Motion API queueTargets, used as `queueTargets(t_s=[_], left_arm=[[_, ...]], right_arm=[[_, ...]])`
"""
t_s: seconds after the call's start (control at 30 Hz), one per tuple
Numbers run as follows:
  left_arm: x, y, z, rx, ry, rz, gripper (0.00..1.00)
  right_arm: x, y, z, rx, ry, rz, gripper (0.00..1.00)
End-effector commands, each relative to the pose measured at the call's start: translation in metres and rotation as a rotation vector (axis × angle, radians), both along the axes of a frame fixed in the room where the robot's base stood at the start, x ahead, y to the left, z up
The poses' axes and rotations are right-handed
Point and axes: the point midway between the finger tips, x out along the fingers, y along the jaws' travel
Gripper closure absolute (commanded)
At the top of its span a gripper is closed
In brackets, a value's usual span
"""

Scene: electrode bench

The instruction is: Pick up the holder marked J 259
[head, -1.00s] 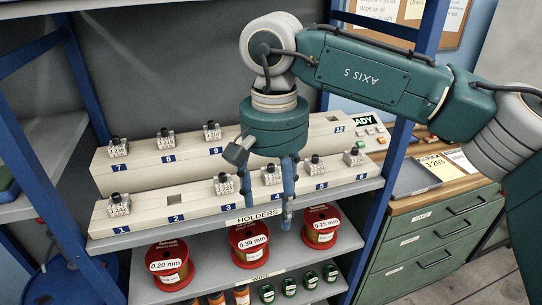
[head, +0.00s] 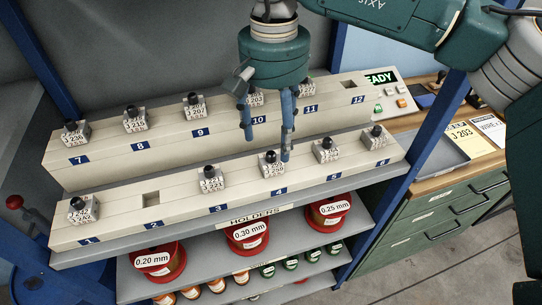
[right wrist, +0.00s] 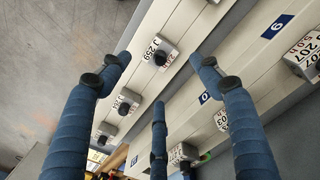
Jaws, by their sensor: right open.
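The holder marked J 259 (right wrist: 160,50) is a small pale block with a black knob, seen in the right wrist view with its mark legible. In the head view it appears to be the holder at slot 4 (head: 271,163) in the front row, its mark hard to read. My right gripper (head: 267,145) hangs over the rack with its blue fingers apart and empty. One fingertip overlaps the slot 4 holder in the head view; contact is not clear. In the right wrist view the spread fingers (right wrist: 163,80) frame J 259 from a distance. My left gripper is out of view.
Neighbouring holders stand at slot 3 (head: 211,178) and slot 5 (head: 325,150). The back row, with the holder marked 207 (right wrist: 305,57), rises behind. Slot 2 (head: 151,198) is empty. Red wire spools (head: 157,262) fill the shelf below. A blue post (head: 437,135) bounds the right side.

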Motion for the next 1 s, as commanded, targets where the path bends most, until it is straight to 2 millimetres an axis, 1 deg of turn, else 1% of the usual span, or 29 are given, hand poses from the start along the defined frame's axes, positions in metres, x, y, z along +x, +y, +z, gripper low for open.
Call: queueTargets(t_s=[0.17, 0.3, 0.43, 0.53, 0.73, 0.77, 0.8, 0.87, 0.9, 0.97, 1.0], left_arm=[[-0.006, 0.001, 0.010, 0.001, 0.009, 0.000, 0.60], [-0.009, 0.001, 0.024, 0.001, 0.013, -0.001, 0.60], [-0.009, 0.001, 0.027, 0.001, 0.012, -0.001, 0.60], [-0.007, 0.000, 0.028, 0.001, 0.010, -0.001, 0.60], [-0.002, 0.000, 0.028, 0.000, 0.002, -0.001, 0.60], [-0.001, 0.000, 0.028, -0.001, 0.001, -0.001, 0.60], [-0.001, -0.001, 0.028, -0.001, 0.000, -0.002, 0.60], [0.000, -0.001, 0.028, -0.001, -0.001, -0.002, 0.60], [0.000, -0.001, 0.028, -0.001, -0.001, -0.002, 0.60], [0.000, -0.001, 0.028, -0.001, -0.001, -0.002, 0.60], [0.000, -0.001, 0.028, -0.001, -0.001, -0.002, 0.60]], right_arm=[[-0.002, 0.002, -0.017, -0.001, 0.002, 0.001, 0.36], [-0.007, 0.007, -0.037, -0.001, 0.004, 0.002, 0.36], [-0.006, 0.007, -0.055, -0.001, 0.002, 0.000, 0.36], [-0.006, 0.007, -0.062, 0.000, 0.001, -0.001, 0.36], [-0.006, 0.007, -0.063, 0.001, 0.000, -0.001, 0.36], [-0.006, 0.007, -0.063, 0.001, 0.000, -0.001, 0.40], [-0.006, 0.007, -0.063, 0.001, 0.000, -0.001, 0.48], [-0.006, 0.007, -0.063, 0.001, 0.000, -0.001, 0.60], [-0.006, 0.007, -0.063, 0.001, 0.000, -0.001, 0.68], [-0.006, 0.007, -0.063, 0.001, 0.000, -0.001, 0.80], [-0.006, 0.007, -0.063, 0.001, 0.000, -0.001, 0.88]])
